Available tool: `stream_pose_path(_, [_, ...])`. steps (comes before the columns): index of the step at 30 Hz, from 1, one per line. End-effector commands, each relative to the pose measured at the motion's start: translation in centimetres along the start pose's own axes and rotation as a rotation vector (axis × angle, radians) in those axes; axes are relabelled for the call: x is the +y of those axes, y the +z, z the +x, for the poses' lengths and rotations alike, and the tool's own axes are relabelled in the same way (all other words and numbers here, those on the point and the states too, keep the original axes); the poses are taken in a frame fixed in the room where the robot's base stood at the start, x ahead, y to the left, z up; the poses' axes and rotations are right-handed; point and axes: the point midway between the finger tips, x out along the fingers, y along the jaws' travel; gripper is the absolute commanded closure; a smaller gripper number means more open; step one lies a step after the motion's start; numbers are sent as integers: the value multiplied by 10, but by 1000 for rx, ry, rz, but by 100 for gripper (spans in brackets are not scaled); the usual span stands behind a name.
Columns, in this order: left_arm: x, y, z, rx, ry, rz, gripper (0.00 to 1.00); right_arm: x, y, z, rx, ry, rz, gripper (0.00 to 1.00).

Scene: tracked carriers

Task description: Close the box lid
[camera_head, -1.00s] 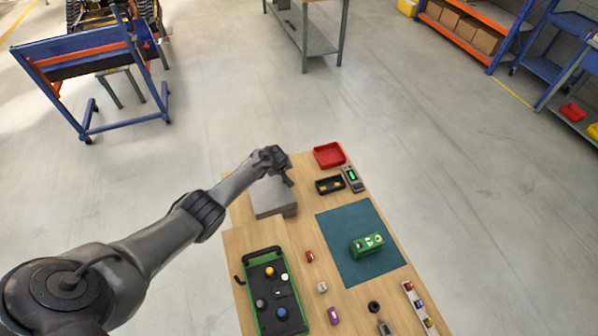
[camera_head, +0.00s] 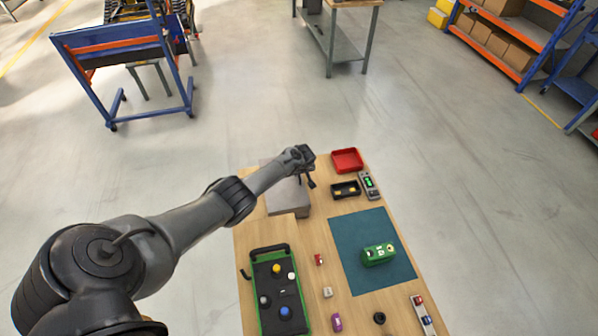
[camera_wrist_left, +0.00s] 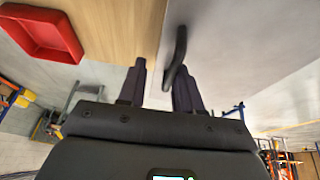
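The grey box (camera_head: 287,199) stands at the far left of the wooden table in the head view. My left arm crosses over its back part, so I cannot tell how far its lid is open. My left gripper (camera_head: 310,180) is at the box's right side. In the left wrist view, the gripper (camera_wrist_left: 160,82) has its fingers apart. A dark curved handle (camera_wrist_left: 179,52) lies by the right finger, in front of a flat grey surface (camera_wrist_left: 235,35). I cannot tell whether they touch. My right gripper is out of view.
A red tray (camera_head: 347,153), a small black tray (camera_head: 345,196) and a grey meter (camera_head: 374,193) sit right of the gripper. A green case (camera_head: 378,254) is on a teal mat (camera_head: 352,277). A green-edged black board (camera_head: 256,305) and several small parts lie nearer.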

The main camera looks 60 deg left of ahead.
Motion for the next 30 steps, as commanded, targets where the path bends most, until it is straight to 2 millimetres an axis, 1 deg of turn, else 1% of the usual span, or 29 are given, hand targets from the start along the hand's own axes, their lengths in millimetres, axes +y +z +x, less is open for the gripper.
stream_pose_path(1, [4, 5, 1, -5, 10, 6, 80, 0, 0, 0, 1, 0, 0, 57])
stream_pose_path(10, [3, 6, 1, -6, 7, 5, 80, -1, 0, 0, 1, -2, 3, 57])
stream_pose_path(14, [3, 5, -4, -6, 7, 5, 80, -1, -2, -5, 1, -5, 6, 57])
stream_pose_path(17, [4, 3, -14, -5, 8, 5, 80, -2, -4, -13, 1, -7, 9, 57])
stream_pose_path(21, [3, 1, -34, -2, 9, 6, 80, -1, -9, -30, -1, -8, 10, 57])
stream_pose_path(23, [3, 1, -41, -2, 10, 5, 80, -1, -10, -32, 0, -8, 10, 57])
stream_pose_path(27, [1, -1, -62, 0, 7, 3, 80, -1, -14, -44, -1, -8, 10, 57])
stream_pose_path(30, [1, -1, -73, 1, 6, 3, 80, 0, -14, -46, 0, -7, 9, 57])
